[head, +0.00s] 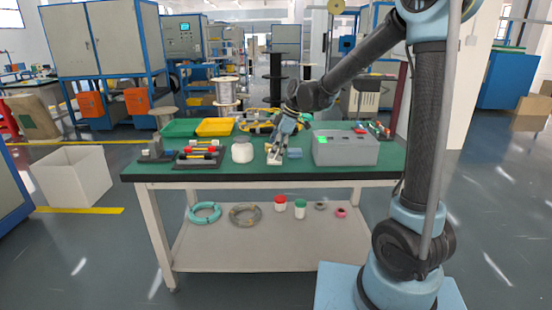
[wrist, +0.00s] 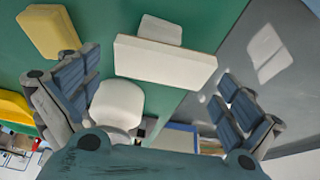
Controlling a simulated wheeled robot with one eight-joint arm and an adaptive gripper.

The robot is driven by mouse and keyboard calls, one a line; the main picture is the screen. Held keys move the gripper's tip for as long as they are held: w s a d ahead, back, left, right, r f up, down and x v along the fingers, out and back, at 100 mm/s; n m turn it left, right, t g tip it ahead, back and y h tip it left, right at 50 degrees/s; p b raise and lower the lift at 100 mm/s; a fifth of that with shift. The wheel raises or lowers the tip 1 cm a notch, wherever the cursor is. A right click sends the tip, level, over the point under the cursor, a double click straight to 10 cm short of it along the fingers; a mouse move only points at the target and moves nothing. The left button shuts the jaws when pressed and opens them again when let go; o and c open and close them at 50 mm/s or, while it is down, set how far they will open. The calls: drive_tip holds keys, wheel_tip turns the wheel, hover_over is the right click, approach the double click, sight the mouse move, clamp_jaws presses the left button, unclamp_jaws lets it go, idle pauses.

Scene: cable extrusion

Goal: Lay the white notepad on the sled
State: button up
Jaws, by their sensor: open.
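My gripper (head: 277,150) is over the front middle of the green table, pointing down. In the wrist view its fingers (wrist: 158,72) are spread wide, with nothing pinched between them. A white slab, which looks like the notepad (wrist: 165,62), lies across the space between the fingertips, close to the table's edge. A small pale piece (wrist: 161,31) shows against its far side. In the head view the notepad (head: 274,162) shows low below the fingers, partly hidden by them. I cannot tell for sure which object is the sled.
A white round container (head: 242,152) stands left of my gripper, and a grey box (head: 345,149) stands to the right. A dark tray with tools (head: 200,159) lies farther left. Green (head: 180,128) and yellow (head: 215,127) bins stand at the back. The table's front edge is close.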

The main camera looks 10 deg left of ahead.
drive_tip(key=c, duration=1.1)
